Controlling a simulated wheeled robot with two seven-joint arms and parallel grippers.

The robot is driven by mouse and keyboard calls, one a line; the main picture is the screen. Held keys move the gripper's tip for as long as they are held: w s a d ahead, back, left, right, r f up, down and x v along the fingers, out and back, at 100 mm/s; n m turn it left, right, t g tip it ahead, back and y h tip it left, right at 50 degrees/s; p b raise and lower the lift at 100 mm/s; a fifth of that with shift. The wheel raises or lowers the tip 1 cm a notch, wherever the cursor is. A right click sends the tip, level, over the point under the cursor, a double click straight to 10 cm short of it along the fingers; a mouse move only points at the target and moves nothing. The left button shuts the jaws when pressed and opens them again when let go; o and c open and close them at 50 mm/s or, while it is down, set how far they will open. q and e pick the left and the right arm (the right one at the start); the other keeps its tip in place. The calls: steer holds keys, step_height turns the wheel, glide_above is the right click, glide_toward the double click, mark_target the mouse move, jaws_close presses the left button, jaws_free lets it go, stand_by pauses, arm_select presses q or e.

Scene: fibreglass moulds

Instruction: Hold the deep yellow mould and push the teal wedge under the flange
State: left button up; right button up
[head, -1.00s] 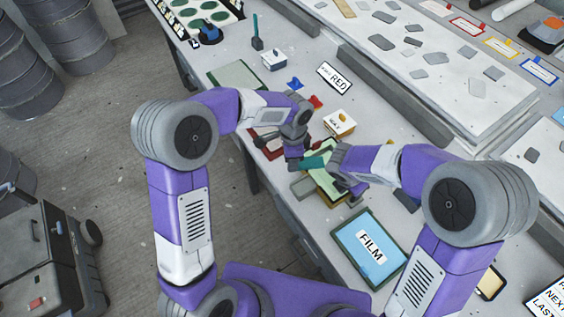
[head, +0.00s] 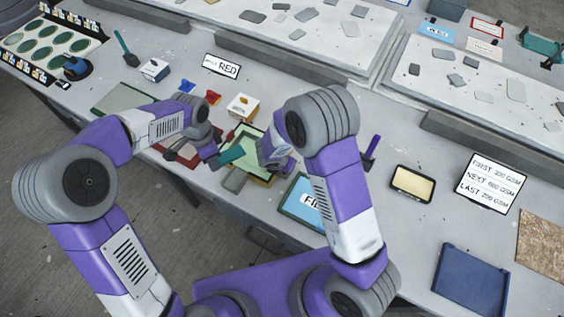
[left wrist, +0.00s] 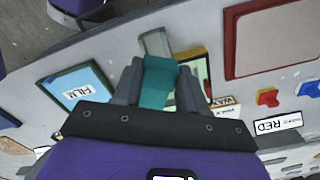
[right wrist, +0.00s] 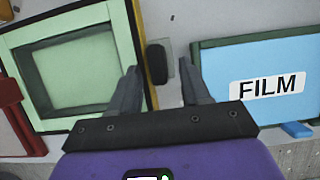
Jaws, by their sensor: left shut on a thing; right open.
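The mould (head: 262,140) has a pale green face and a yellow edge; it lies flat near the table's front edge. It fills the upper left of the right wrist view (right wrist: 128,40). My left gripper (head: 219,158) is shut on the teal wedge (head: 233,154) at the mould's left side. The wedge shows between the fingers in the left wrist view (left wrist: 158,85). I cannot tell whether it touches the flange. My right gripper (right wrist: 158,80) is open and empty at the mould's right side, with a small dark block (right wrist: 157,64) beyond its fingers.
A grey block (head: 236,180) lies in front of the mould. A blue FILM panel (right wrist: 265,75) is close on the right. A white and yellow box (head: 242,106) stands behind, a RED sign (head: 222,66) farther back. A dark red panel lies left of the mould.

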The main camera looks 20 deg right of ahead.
steer(key=shift+c, duration=0.2)
jaws_close()
stand_by(1.3)
